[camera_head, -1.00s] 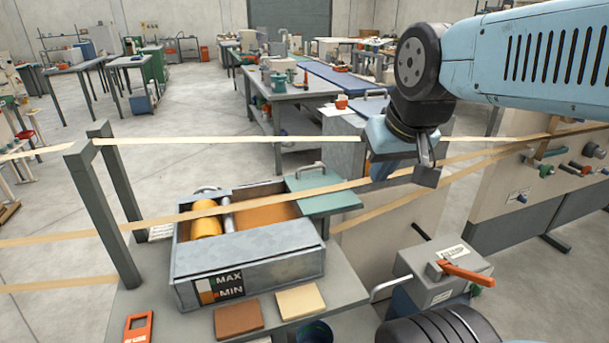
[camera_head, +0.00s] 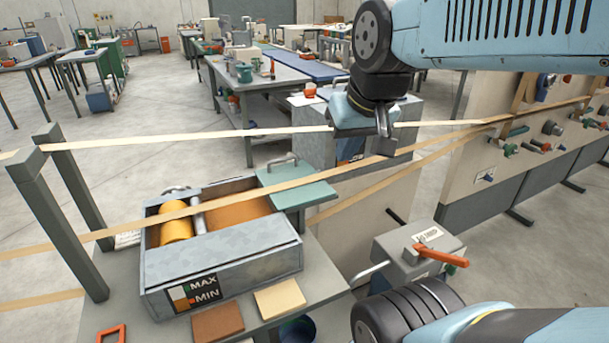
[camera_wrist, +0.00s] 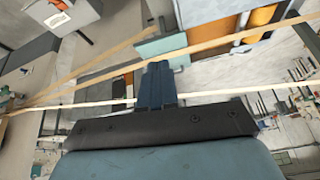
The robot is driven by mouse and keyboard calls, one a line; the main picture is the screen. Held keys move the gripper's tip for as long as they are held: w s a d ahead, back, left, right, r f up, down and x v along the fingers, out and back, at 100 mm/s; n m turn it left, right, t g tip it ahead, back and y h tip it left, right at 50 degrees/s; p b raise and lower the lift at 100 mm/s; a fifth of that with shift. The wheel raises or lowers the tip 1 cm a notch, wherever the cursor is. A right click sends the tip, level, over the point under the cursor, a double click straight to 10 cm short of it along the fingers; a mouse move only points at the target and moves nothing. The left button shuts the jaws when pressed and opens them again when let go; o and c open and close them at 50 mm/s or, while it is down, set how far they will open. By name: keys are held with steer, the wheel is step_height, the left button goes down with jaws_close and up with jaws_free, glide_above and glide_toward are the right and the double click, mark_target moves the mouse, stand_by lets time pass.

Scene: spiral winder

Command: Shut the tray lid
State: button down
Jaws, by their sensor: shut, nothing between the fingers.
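The grey metal tray (camera_head: 240,252) sits on a small bench. Its top is open, and a yellow roller and orange-brown contents show inside. The green lid (camera_head: 305,194) with a metal handle (camera_head: 282,161) lies at the tray's right end, leaving most of the opening bare. My gripper (camera_head: 384,146) hangs in the air to the right of the lid and above it, apart from it. It is shut and empty. In the wrist view my closed fingers (camera_wrist: 157,85) point toward the lid (camera_wrist: 160,46), and the tray (camera_wrist: 262,20) shows above and to the right.
Pale strips (camera_head: 238,195) run across the view, over the tray and close to my gripper. A grey post frame (camera_head: 60,225) stands left. A box with an orange lever (camera_head: 440,256) stands right of the bench. Two sample pads (camera_head: 279,300) lie in front of the tray.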

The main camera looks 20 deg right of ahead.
steer(key=w+d+f+m+g+y, duration=0.1)
steer(key=w+d+f+m+g, duration=0.15)
steer(key=w+d+m, duration=0.4)
steer(key=w+d+f+m+g+y, duration=0.1)
steer(key=w+d+f, duration=0.2)
steer(key=w, duration=0.6)
steer(key=w+d+f+m+g+y, duration=0.1)
steer(key=w+d+f+m, duration=0.25)
steer(key=w, duration=0.45)
steer(key=w+d+f+m+g+y, duration=0.1)
steer(key=w+d+f+m, duration=0.45)
steer(key=d+f, duration=0.25)
steer(key=a+f, duration=0.7)
steer(key=f, duration=0.2)
steer(key=shift+s+a+f, duration=0.3)
